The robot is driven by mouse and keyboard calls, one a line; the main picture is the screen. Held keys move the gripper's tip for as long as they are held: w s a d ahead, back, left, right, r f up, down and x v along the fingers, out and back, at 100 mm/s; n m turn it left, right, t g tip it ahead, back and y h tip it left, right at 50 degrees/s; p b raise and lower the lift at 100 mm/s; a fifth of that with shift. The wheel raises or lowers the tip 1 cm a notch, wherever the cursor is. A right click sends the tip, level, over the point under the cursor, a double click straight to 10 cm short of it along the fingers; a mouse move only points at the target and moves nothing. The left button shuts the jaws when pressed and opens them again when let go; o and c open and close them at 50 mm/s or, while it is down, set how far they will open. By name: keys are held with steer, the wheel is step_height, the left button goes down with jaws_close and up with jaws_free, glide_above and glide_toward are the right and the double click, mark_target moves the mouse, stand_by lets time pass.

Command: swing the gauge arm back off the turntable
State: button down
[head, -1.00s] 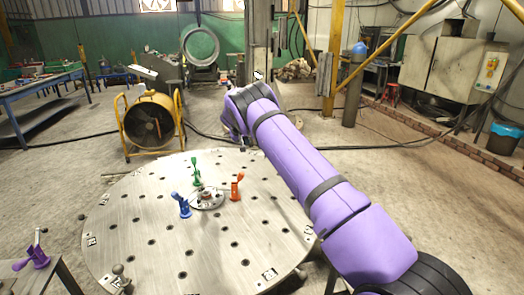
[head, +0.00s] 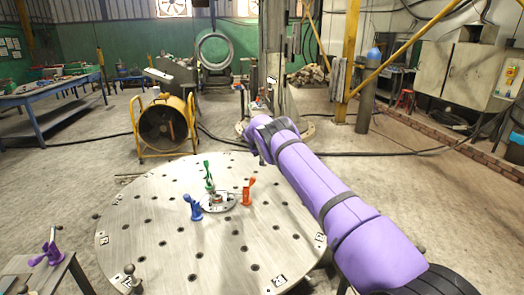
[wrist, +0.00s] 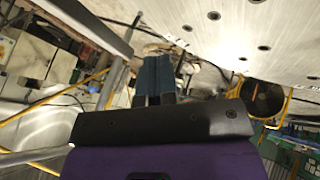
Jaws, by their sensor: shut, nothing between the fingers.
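The round steel turntable (head: 150,245) lies flat in front of me, drilled with holes. It carries blue (head: 193,207), green (head: 208,175) and orange (head: 249,192) clamps around a hub (head: 217,201). A grey column (head: 275,45) stands behind its far edge. I cannot make out the gauge arm for certain in the head view; my arm covers part of that area. In the wrist view a grey bar (wrist: 85,22) crosses the upper left, perhaps the gauge arm. My gripper (wrist: 155,62) is shut and empty, with the turntable (wrist: 225,35) beyond it. I cannot tell whether it touches the bar.
A yellow drum fan (head: 163,125) stands behind the turntable at left. A purple clamp (head: 47,254) sits on a stand at lower left. A blue workbench (head: 45,95) is at far left. A yellow post (head: 348,60) and gas cylinder (head: 367,95) stand at right. Cables cross the floor.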

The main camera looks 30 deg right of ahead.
steer(key=d, duration=0.2)
steer(key=d+f, duration=0.1)
steer(key=d, duration=0.1)
steer(key=shift+d+f, duration=0.1)
steer(key=shift+d, duration=0.25)
steer(key=shift+d, duration=0.1)
